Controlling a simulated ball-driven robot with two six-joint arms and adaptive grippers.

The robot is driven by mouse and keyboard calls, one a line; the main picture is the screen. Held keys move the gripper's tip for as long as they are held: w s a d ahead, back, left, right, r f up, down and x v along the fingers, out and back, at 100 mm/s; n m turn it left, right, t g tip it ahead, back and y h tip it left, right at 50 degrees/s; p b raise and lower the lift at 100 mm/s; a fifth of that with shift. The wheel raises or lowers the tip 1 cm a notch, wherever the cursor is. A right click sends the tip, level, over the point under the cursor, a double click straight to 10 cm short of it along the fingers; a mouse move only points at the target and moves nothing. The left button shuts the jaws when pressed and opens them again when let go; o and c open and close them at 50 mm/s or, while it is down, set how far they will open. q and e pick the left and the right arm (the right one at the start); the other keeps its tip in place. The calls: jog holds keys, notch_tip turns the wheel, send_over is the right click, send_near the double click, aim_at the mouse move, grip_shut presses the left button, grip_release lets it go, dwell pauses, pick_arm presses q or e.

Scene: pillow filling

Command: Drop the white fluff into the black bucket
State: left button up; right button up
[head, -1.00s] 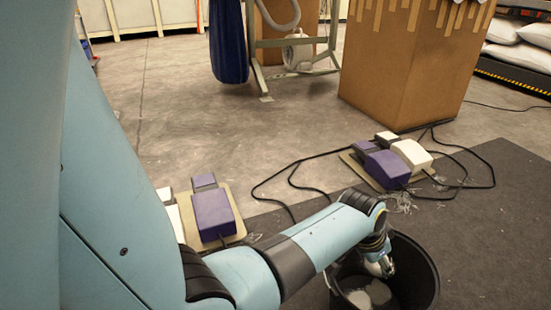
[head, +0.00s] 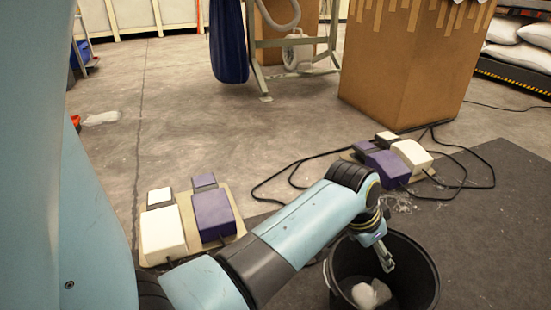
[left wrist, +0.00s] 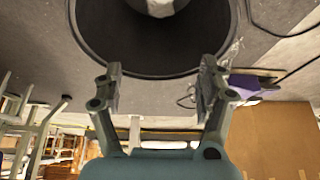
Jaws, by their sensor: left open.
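The black bucket (head: 414,272) stands at the lower right of the head view, partly cut off by the bottom edge. White fluff (head: 371,295) lies inside it, and it also shows at the top edge of the left wrist view (left wrist: 158,6). My left gripper (head: 386,264) points down over the bucket's opening. In the left wrist view its two fingers (left wrist: 160,92) are apart with nothing between them, and the bucket's dark inside (left wrist: 105,40) is beyond them. My right gripper is not in view.
Foot pedals stand on boards at left (head: 163,231) and right (head: 384,165) of the bucket, with black cables on the floor. A large cardboard box (head: 410,65) stands behind. A small white clump (head: 101,118) lies on the far left floor. The middle floor is clear.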

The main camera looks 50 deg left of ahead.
pick_arm(q)
jog(key=shift+v, duration=2.2)
